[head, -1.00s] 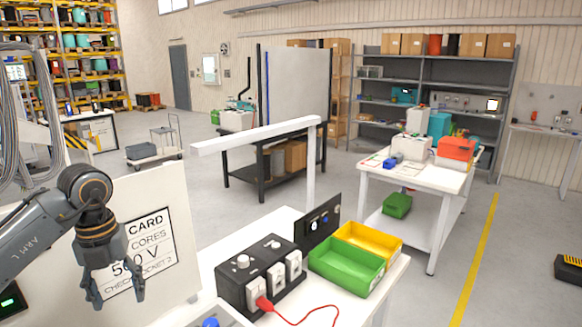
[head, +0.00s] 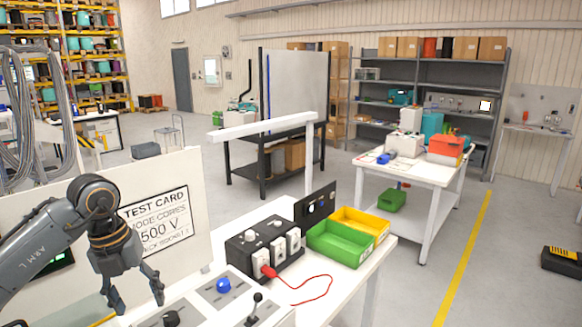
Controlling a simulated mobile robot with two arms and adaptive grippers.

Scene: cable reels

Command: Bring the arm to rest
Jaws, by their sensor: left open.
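My left gripper (head: 135,300) hangs at the lower left of the head view, fingers pointing down and apart, with nothing between them. It is in front of the white test card board (head: 178,240), which reads "TEST CARD" and "500 V" and is partly hidden by my arm. My left arm (head: 45,245) comes in from the left edge. My right gripper is not in view.
A black socket box (head: 245,250) with a red plug and lead stands on the white bench, beside green (head: 340,243) and yellow (head: 372,222) bins. A panel with a blue knob (head: 223,285) and a lever (head: 255,303) lies near the gripper. Open floor is to the right.

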